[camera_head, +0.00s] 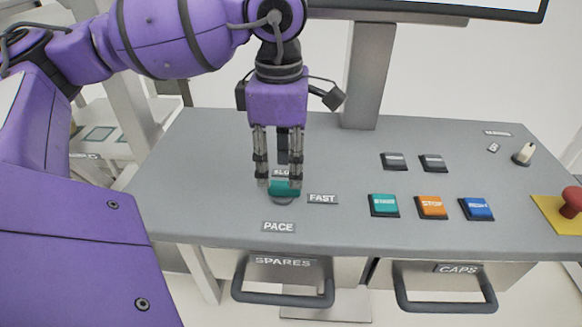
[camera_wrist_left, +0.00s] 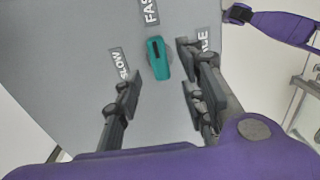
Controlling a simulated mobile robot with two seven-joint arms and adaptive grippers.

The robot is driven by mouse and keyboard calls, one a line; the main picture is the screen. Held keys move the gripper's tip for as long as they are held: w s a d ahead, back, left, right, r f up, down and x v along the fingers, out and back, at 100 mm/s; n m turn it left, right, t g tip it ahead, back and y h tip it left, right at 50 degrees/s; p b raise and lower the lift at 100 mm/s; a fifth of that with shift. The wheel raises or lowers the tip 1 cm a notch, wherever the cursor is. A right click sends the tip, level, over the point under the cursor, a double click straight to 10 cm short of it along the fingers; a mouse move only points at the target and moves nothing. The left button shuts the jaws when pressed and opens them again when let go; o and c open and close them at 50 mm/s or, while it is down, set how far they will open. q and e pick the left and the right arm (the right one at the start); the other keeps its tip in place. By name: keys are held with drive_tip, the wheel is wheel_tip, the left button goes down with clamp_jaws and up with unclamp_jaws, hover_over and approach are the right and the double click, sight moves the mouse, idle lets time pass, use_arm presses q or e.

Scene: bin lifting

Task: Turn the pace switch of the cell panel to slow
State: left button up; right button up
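The pace switch (camera_head: 284,188) is a teal knob on a round base on the grey panel top. In the left wrist view, the knob (camera_wrist_left: 159,60) has a dark mark at its end towards the FAST label (camera_wrist_left: 150,11). The SLOW label (camera_wrist_left: 121,64) lies to its left there; in the head view SLOW is behind the knob, partly hidden by the fingers. My left gripper (camera_head: 279,183) points down over the knob. Its fingers (camera_wrist_left: 158,88) are apart, one on either side of the knob; contact cannot be told. My right gripper is not seen.
The PACE label (camera_head: 279,227) lies in front of the knob. To the right are green (camera_head: 384,205), orange (camera_head: 432,207) and blue (camera_head: 477,209) buttons, a cream knob (camera_head: 524,153) and a red mushroom button (camera_head: 571,201). A monitor post (camera_head: 368,75) stands behind. Drawers with handles are below the front edge.

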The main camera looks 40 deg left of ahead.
sight(282, 183)
use_arm(q)
drive_tip(key=shift+f, duration=2.1)
clamp_jaws()
